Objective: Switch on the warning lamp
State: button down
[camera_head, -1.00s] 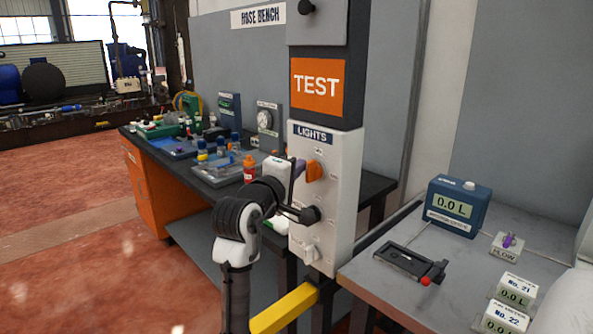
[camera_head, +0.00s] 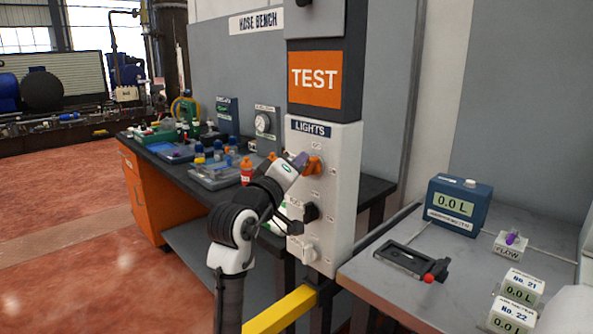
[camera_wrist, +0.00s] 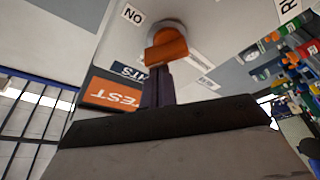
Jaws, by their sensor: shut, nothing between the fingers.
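The white LIGHTS panel (camera_head: 340,200) stands upright on a post. It carries an orange knob (camera_head: 315,166) at the top, a black knob (camera_head: 311,212) in the middle and a white knob (camera_head: 309,251) below. My gripper (camera_head: 301,160) is shut, with purple fingers close to the left side of the orange knob. In the wrist view the fingertips (camera_wrist: 157,75) reach up to the orange knob (camera_wrist: 168,50) and overlap its lower edge; I cannot tell if they touch. Which knob belongs to the warning lamp is not readable, and no lamp is identifiable.
An orange TEST sign (camera_head: 315,78) sits above the panel. A cluttered bench (camera_head: 180,165) stands behind my arm. At right, a grey table (camera_head: 400,290) holds a blue meter (camera_head: 458,206) and a black device with a red knob (camera_head: 412,262). A yellow bar (camera_head: 282,309) crosses below the panel.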

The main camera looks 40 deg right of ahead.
jog(key=m+g+b, duration=0.1)
jog(key=m+b, duration=0.1)
jog(key=m, duration=0.1)
jog(key=m+g+h+b, duration=0.1)
jog(key=m+b, duration=0.1)
jog(key=s+m+h+b, duration=0.1)
jog(key=m+b, duration=0.1)
jog(key=m, duration=0.1)
jog(key=shift+f+m+g, duration=0.3)
jog(key=shift+f+g, duration=0.1)
jog(key=shift+s+r, duration=0.1)
jog(key=shift+r, duration=0.1)
notch_tip(320, 180, up, 5)
jog(key=p, duration=0.4)
jog(key=shift+d, duration=0.1)
jog(key=w+f+b+v, duration=0.1)
jog(key=w+b+v, duration=0.1)
jog(key=v, duration=0.8)
jog(key=shift+s+b, duration=0.45)
jog(key=shift+b, duration=0.15)
jog(key=shift+f, duration=0.1)
